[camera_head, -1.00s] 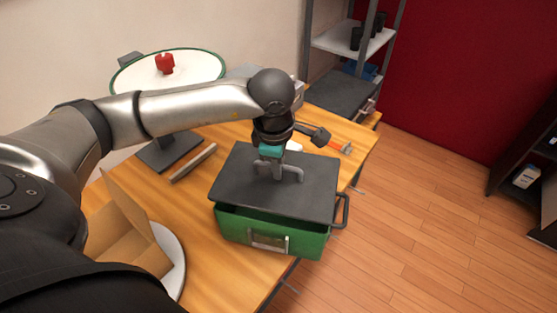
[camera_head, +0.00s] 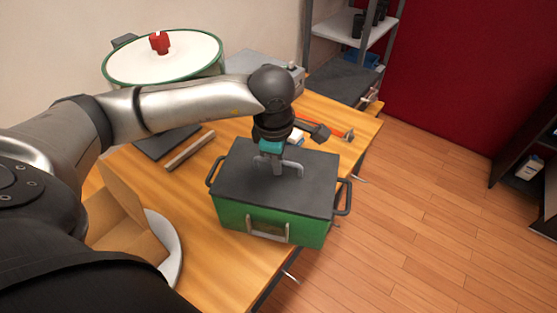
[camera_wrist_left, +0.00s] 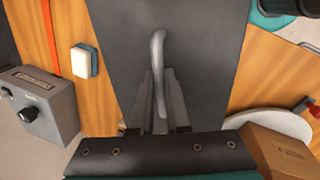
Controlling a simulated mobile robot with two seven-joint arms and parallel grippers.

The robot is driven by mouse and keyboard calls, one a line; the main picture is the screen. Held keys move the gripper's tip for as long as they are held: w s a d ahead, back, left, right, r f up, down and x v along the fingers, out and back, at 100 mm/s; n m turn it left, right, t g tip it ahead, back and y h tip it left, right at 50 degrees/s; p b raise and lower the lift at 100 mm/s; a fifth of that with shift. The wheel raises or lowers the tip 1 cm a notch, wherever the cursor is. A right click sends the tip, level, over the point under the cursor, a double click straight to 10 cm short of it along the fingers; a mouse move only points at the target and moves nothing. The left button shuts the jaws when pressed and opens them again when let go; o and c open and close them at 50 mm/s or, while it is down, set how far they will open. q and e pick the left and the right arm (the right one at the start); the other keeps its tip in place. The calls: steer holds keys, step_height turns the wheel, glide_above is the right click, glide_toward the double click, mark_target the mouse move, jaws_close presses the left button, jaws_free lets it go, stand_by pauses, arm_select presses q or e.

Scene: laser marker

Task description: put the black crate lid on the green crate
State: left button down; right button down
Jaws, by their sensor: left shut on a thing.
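The black crate lid (camera_head: 240,176) lies flat over the top of the green crate (camera_head: 306,234), which stands on the wooden table. In the head view its edges line up with the crate's rim, and I see no clear gap at the front. My left gripper (camera_head: 277,170) is shut on the lid's grey handle from above. The left wrist view shows the two fingers (camera_wrist_left: 162,115) on either side of the handle (camera_wrist_left: 158,50), with the dark lid (camera_wrist_left: 215,50) below. The crate's inside is hidden. My right gripper is not in view.
An open cardboard box (camera_head: 125,225) and a white plate (camera_head: 174,262) are at the left front.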

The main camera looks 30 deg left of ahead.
arm_select(q)
steer(key=c, duration=0.8)
jaws_free()
steer(key=shift+r+p, duration=2.65)
steer(key=shift+r, duration=1.95)
steer(key=shift+f, duration=0.1)
